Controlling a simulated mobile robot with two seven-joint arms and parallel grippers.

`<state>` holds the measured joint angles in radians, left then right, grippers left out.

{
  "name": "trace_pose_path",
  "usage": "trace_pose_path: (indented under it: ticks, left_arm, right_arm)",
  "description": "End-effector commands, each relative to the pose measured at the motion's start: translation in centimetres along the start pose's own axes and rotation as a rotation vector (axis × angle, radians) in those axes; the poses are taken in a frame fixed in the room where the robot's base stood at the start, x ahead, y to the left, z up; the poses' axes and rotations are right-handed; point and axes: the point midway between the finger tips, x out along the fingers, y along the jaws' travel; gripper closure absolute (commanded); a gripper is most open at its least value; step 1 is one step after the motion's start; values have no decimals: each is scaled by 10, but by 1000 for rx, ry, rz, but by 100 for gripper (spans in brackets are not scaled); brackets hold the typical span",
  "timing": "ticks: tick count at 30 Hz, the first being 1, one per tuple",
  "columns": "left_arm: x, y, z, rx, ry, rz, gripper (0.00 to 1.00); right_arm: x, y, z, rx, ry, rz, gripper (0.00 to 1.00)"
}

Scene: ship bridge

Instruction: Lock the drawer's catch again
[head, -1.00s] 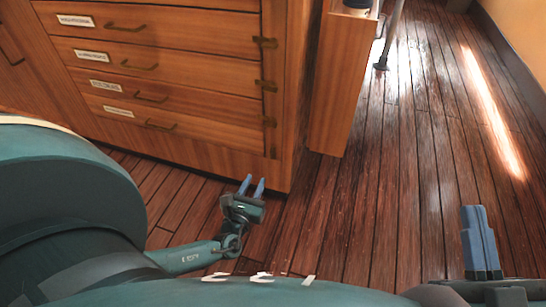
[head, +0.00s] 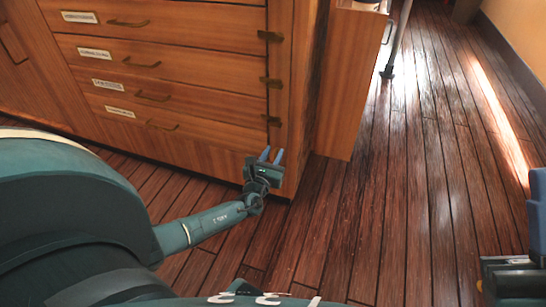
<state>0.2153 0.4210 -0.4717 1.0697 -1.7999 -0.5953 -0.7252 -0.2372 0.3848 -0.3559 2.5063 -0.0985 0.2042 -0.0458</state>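A wooden drawer cabinet (head: 190,60) stands at the upper left, with several labelled drawers that look shut. Dark brass catches sit along its right edge: a top catch (head: 270,36), one below it (head: 270,82) and a lower one (head: 271,121). I cannot tell for sure which are locked. My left gripper (head: 271,155) is in front of the cabinet's lower right corner, below the lower catch.
A wooden panel (head: 348,90) stands just right of the cabinet. A metal pole (head: 397,40) stands on the floor behind it. The plank floor (head: 420,200) is clear in the middle and right. A yellow wall (head: 525,45) rises at the far right.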

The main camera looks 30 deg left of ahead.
Motion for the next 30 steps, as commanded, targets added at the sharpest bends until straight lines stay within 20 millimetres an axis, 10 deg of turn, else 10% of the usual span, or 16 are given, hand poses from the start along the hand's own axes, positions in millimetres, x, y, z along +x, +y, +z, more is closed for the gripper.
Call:
trace_pose_path:
  ticks: [6,16,30]
  left_arm:
    - [0,0,0,0,0,0,73]
    - [0,0,0,0,0,0,100]
    - [0,0,0,23,1,0,100]
  right_arm:
    - [0,0,0,-1,1,0,100]
    - [0,0,0,-1,1,0,100]
    - [1,0,-1,0,0,0,100]
